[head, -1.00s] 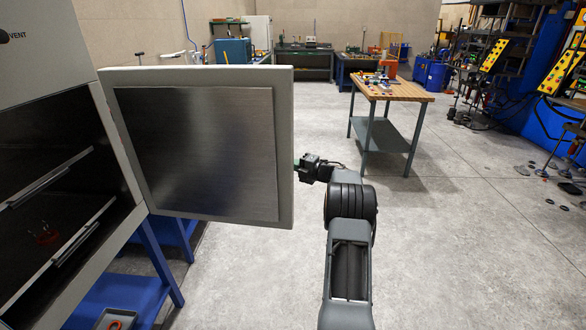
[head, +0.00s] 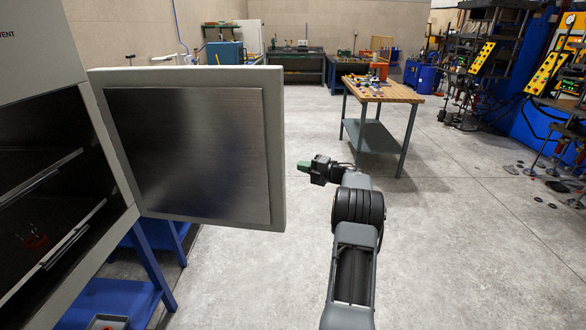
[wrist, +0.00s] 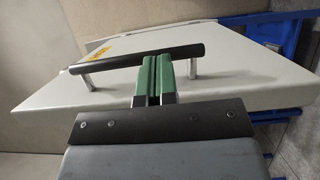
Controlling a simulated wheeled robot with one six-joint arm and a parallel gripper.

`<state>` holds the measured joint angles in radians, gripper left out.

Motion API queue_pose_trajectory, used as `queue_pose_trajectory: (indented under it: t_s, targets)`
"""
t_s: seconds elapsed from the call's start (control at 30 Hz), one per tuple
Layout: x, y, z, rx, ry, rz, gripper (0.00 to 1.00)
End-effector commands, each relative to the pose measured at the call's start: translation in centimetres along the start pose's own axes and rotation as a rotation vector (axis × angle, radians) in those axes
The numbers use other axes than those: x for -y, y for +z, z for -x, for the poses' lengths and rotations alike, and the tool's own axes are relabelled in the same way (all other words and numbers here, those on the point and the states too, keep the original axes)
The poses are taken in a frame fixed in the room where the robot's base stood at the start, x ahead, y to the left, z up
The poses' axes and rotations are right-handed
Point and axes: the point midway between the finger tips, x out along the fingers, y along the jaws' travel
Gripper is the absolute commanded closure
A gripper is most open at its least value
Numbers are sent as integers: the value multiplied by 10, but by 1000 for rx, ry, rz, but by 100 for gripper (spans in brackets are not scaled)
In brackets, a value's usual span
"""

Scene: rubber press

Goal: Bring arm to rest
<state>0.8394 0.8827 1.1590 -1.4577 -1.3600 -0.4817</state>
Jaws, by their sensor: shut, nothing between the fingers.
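My gripper (head: 304,166) is at the end of my arm, right of the open oven door (head: 280,150) in the head view, with a strip of floor showing between them. In the wrist view its green fingers (wrist: 153,78) are together and empty. Behind them is the outer face of the door (wrist: 225,70) with its black bar handle (wrist: 130,59). In the wrist picture the fingertips overlap the handle; the head view shows the gripper clear of the door.
The oven (head: 40,60) stands open at left on a blue stand (head: 150,265), with a red object (head: 35,241) inside. A wooden-topped table (head: 400,92) stands ahead at right. Presses (head: 500,50) line the far right.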

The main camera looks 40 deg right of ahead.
Motion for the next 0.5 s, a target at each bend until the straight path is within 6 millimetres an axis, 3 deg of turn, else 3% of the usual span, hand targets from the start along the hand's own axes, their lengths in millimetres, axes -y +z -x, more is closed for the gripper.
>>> queue_pose_trajectory:
  t_s: [0.5]
  targets:
    - [0,3,12,-15,-3,-12,100]
